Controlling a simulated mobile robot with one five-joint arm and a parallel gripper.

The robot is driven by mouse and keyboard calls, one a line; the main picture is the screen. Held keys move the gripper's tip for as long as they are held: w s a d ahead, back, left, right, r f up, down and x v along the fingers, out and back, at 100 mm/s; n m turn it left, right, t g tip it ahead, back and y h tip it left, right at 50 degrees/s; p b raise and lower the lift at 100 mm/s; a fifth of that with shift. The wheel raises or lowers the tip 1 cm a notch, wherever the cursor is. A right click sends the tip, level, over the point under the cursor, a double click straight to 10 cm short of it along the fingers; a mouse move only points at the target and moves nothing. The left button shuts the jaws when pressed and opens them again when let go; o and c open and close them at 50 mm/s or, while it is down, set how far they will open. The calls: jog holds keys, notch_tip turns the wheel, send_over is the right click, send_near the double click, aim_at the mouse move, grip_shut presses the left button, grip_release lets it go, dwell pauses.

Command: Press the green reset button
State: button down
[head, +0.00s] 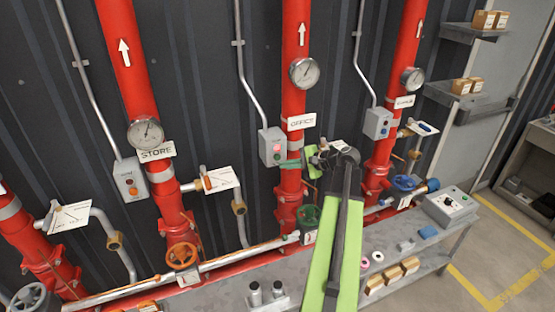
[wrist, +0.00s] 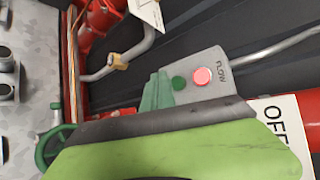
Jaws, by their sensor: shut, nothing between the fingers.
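The grey switch box (head: 270,140) is mounted beside the middle red pipe with the OFFICE sign. The wrist view shows the same box (wrist: 205,65), marked FLOW, with a lit pink-red lamp (wrist: 202,76) and the round green button (wrist: 179,83) beside it. My gripper (head: 289,163) reaches in from the right to the lower part of the box. Its shut green fingers (wrist: 157,90) hold nothing and appear right beside the green button in the wrist view. I cannot tell whether they touch it.
Similar boxes sit by the STORE pipe (head: 130,178) and the right pipe (head: 377,123). The OFFICE sign (head: 301,122) and a green handwheel (head: 308,217) are close to my arm. A metal bench (head: 225,300) runs below.

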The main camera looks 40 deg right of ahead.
aim_at(271, 162)
jog(key=shift+w+d, duration=0.25)
jog(key=shift+w, duration=0.4)
dwell(1.5)
jog(key=shift+w+d, duration=0.15)
jog(key=shift+w, duration=0.2)
jog(key=shift+w+d, duration=0.2)
jog(key=shift+w, duration=0.3)
dwell(0.6)
jog(key=shift+s, duration=0.1)
jog(key=shift+s+a, duration=0.35)
jog(key=shift+s, duration=0.45)
jog(key=s, duration=0.1)
jog(key=s+a, duration=0.1)
jog(key=s, duration=0.2)
jog(key=shift+s+a, duration=0.3)
jog(key=shift+a, duration=0.1)
